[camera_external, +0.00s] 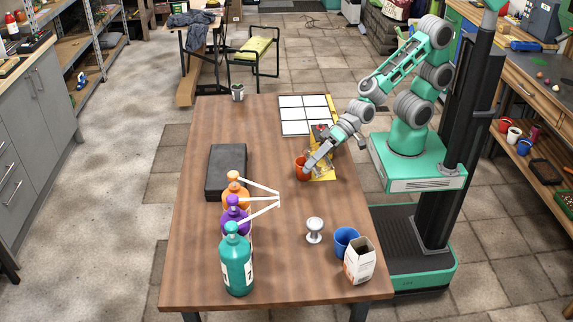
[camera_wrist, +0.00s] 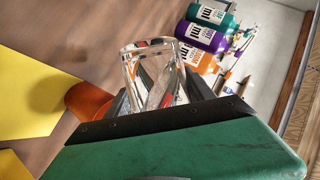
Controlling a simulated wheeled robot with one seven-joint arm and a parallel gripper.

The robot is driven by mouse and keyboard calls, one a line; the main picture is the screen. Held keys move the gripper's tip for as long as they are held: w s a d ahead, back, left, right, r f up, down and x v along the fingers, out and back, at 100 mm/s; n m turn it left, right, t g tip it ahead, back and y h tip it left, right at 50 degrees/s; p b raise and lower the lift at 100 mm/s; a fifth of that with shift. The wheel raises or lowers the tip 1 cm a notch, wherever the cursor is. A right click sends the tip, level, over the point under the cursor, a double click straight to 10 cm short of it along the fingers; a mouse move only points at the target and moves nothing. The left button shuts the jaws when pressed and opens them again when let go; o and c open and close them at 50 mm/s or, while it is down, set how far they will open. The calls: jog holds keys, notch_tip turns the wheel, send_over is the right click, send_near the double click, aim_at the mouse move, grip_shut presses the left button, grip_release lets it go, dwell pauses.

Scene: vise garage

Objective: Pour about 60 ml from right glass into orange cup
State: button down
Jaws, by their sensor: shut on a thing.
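My gripper (camera_external: 309,163) is shut on a clear glass. In the wrist view the faceted glass (camera_wrist: 150,62) sits between the two dark fingers of my gripper (camera_wrist: 160,95). I cannot tell its liquid level, and in the external view the glass is too small to make out clearly. The orange cup (camera_external: 300,173) stands on the table just at my fingertips, slightly to their left. In the wrist view the orange cup (camera_wrist: 86,102) shows partly behind the glass and gripper. Whether glass and cup touch is unclear. No second clear glass can be made out.
Orange, purple and teal bottles (camera_external: 237,262) stand at the table's front left, by a black case (camera_external: 225,174). A silver goblet (camera_external: 314,228), blue cup (camera_external: 345,240) and white carton (camera_external: 359,262) stand front right. A yellow sheet (camera_external: 326,171) and white grid panel (camera_external: 303,113) lie near my arm.

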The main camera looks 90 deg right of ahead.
jog(key=shift+w+r+m+y, duration=0.1)
jog(key=shift+r+m+y, duration=0.25)
jog(key=shift+m, duration=0.15)
dwell(0.4)
jog(key=shift+d, duration=0.15)
jog(key=shift+w+d, duration=0.15)
jog(key=shift+w, duration=0.05)
jog(key=shift+w+d+r, duration=0.1)
jog(key=shift+w+d, duration=0.05)
jog(key=shift+d, duration=0.05)
dwell(0.5)
jog(key=shift+w+d+m+g+y, duration=0.15)
jog(key=shift+d+m+g+y, duration=0.05)
jog(key=shift+m+g+y, duration=0.1)
jog(key=shift+a+b, duration=0.1)
jog(key=shift+b, duration=0.2)
jog(key=shift+s+a+f+b, duration=0.3)
jog(key=shift+s+a, duration=0.05)
jog(key=shift+s, duration=0.1)
jog(key=shift+m+y, duration=0.25)
jog(key=shift+m, duration=0.05)
jog(key=shift+s+a, duration=0.1)
jog(key=shift+s, duration=0.05)
dwell(0.4)
